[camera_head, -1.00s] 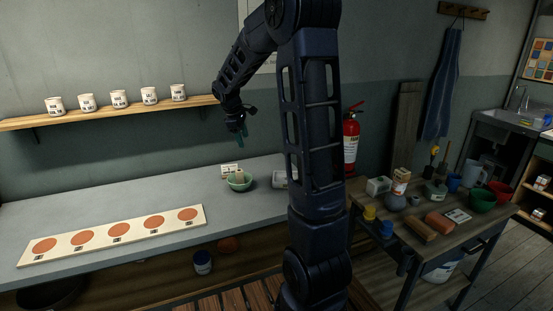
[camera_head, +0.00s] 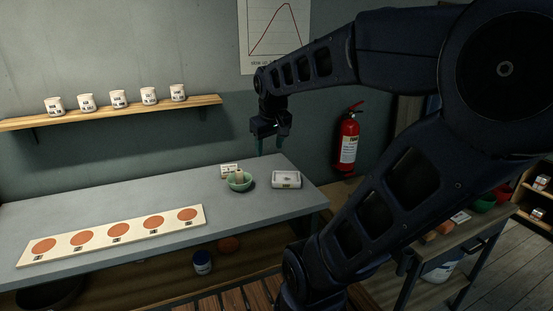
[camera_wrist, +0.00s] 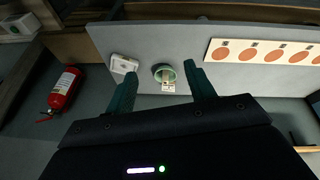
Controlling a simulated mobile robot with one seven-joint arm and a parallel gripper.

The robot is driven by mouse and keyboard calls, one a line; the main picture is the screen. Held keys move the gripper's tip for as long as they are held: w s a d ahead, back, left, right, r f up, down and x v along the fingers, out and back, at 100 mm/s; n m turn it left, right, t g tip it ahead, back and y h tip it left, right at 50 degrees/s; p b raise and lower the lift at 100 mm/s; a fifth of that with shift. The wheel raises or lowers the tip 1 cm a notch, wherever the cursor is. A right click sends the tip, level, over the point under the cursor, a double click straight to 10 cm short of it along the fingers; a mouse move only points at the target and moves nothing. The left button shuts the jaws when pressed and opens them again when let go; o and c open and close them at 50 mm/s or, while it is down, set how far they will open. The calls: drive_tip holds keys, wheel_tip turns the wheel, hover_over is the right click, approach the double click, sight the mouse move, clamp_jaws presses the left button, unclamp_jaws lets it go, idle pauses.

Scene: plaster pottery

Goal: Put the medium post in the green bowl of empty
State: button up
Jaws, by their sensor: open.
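My gripper (camera_head: 272,146) is open and empty. It is in the air above and to the right of the bowl, apart from it.
A white label card (camera_head: 229,169) stands behind the bowl. The white tray (camera_head: 286,180) is near the counter's right end. A board with orange discs (camera_head: 116,231) lies to the left. A fire extinguisher (camera_head: 348,140) hangs on the wall. The cluttered side table (camera_head: 440,248) is partly hidden by my arm.

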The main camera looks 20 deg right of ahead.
drive_tip(key=s+f+m, duration=0.1)
drive_tip(key=s+m, duration=0.1)
drive_tip(key=s, duration=0.4)
drive_tip(key=shift+s+a+f+t+y, duration=0.2)
drive_tip(key=shift+f+t+y, duration=0.1)
drive_tip(key=shift+t, duration=0.1)
idle(0.8)
